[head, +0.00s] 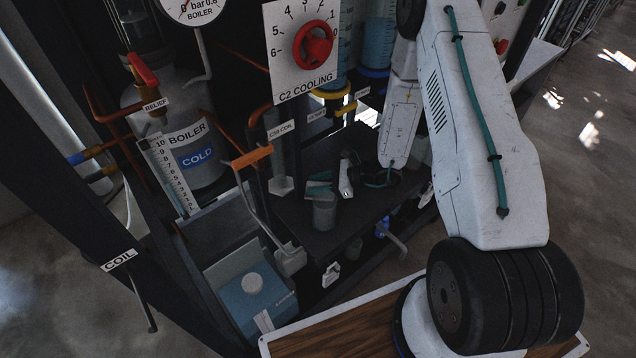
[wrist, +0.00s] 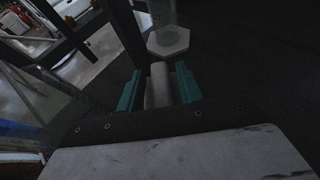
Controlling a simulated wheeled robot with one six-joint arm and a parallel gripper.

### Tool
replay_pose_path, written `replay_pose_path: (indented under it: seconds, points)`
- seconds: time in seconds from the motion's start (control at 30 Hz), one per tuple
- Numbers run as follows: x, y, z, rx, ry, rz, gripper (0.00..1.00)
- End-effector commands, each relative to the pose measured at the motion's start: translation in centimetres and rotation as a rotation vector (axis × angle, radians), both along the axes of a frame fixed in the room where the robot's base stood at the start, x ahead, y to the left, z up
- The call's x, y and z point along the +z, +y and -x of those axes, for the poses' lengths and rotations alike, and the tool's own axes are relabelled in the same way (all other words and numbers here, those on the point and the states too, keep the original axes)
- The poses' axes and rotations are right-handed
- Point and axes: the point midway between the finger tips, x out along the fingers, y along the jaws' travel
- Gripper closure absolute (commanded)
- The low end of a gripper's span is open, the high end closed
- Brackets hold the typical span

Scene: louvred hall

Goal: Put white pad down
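My gripper (head: 319,188) has teal fingers and reaches over the dark shelf (head: 375,215) from the right. In the wrist view, the gripper (wrist: 158,88) has a pale grey-white piece (wrist: 159,84) filling the gap between its fingers. I take this piece for the white pad. In the head view it shows as a grey, short cylinder-like shape (head: 325,214) just below the fingers. Its lower end is close to the shelf top; I cannot tell whether it touches. The fingers hide part of it.
A clear column labelled C20 COIL on a pale hexagonal foot (head: 281,185) stands left of my gripper; its foot (wrist: 168,42) is just ahead of the fingers. An orange-handled lever (head: 252,158) and a blue-white container (head: 250,292) are further left. The shelf's front is partly clear.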

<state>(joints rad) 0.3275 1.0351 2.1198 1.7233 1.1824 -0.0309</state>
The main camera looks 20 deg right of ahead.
Motion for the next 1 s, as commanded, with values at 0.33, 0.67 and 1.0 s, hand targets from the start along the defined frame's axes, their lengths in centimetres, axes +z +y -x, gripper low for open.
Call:
replay_pose_path:
  seconds: [0.33, 0.67, 1.0]
  points:
    - [0.3, 0.0, 0.0, 0.000, -0.001, 0.000, 0.59]
    - [2.5, -4.7, 2.3, -0.006, -0.002, 0.001, 0.59]
    - [4.6, -9.3, 4.7, -0.003, -0.001, 0.000, 0.59]
